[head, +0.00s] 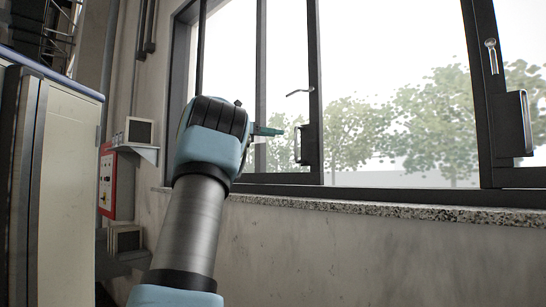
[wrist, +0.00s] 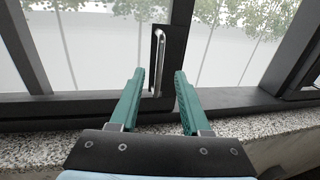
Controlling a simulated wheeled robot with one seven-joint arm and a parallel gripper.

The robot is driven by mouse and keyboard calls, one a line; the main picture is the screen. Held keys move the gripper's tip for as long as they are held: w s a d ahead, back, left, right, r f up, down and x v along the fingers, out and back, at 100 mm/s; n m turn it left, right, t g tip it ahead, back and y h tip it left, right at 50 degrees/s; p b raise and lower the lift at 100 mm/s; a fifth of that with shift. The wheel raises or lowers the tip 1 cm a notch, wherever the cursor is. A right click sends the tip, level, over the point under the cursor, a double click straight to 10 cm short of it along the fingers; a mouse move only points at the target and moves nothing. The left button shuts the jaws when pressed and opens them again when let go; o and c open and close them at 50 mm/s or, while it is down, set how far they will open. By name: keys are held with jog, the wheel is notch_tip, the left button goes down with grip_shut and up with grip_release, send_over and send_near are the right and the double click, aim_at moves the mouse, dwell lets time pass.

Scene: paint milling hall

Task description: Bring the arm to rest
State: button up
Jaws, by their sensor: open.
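My gripper (wrist: 159,88) is open, its two green fingers apart with nothing between them that it holds. In the wrist view a metal window handle (wrist: 157,62) on the dark frame shows beyond the fingertips, between them; I cannot tell how close it is. In the head view my arm reaches up from the bottom centre, and the green fingers of my gripper (head: 268,131) point right toward the window. Most of the gripper is hidden behind my arm there.
A dark-framed window (head: 315,100) fills the right, with a speckled stone sill (head: 380,209) below it. Another handle (head: 491,55) is at far right. A pale cabinet (head: 65,180) stands close at left. A red box (head: 107,185) and a small shelf (head: 148,152) are on the wall behind.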

jog(key=w+a+f+n+t+y, duration=0.3)
jog(key=a+f+n+t+y, duration=0.5)
jog(key=n, duration=1.2)
jog(key=s+a+f+n+g+y, duration=0.2)
jog(key=s+f+n+y, duration=0.1)
jog(key=f+n, duration=0.4)
jog(key=s+a+f+n+g+y, duration=0.25)
jog(key=f+n, duration=0.25)
jog(key=f, duration=0.5)
jog(key=s+d+f+n+g+y, duration=0.1)
jog(key=s+f+n+g, duration=0.25)
jog(key=s+f, duration=0.55)
jog(key=s+d+f+n+g, duration=0.25)
jog(key=s+f+n, duration=0.25)
jog(key=s+f, duration=0.3)
jog(key=s+d+f+n+g, duration=0.1)
jog(key=s+f+n+g, duration=0.1)
jog(key=s, duration=0.8)
jog(key=s+d+f+n+g, duration=0.1)
jog(key=s+f+n+g, duration=0.2)
jog(key=s+f, duration=0.4)
jog(key=s+g, duration=0.1)
jog(key=s, duration=0.3)
jog(key=shift+d+f, duration=0.25)
jog(key=shift+f, duration=0.05)
jog(key=shift+w+g, duration=0.1)
jog(key=shift+g, duration=0.15)
